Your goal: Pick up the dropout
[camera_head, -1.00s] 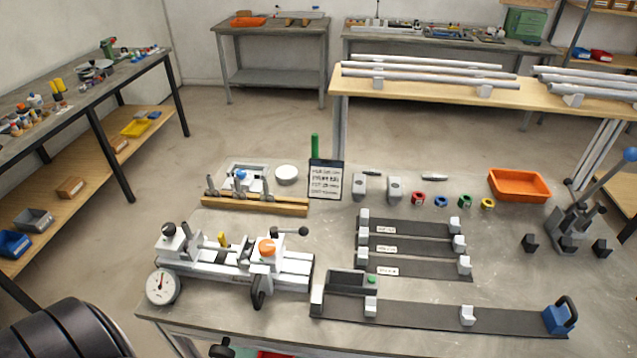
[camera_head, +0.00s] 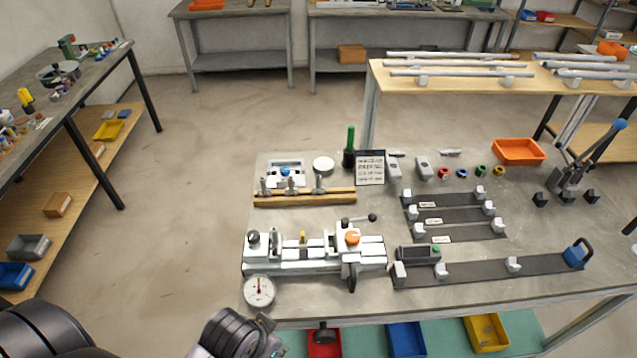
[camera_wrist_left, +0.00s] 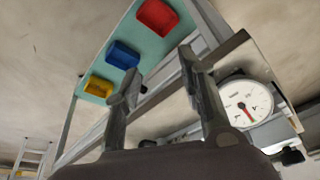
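No part is clearly labelled as the dropout. Small grey metal pieces (camera_head: 291,186) stand upright in a wooden rack (camera_head: 330,198) at the back left of the bench, and I cannot tell whether one is the dropout. My left gripper (camera_wrist_left: 160,62) is open, with nothing between its fingers in the left wrist view. In the head view my left wrist (camera_head: 235,335) is low, at the bench's front left edge, well short of the rack. The fingertips are hard to make out there. My right gripper is not in view.
The jig fixture (camera_head: 315,252) and dial gauge (camera_head: 259,291) stand between my left wrist and the rack. The gauge also shows in the left wrist view (camera_wrist_left: 245,103). Red (camera_head: 324,343), blue (camera_head: 407,340) and yellow (camera_head: 487,333) bins sit below the bench. Floor left of the bench is clear.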

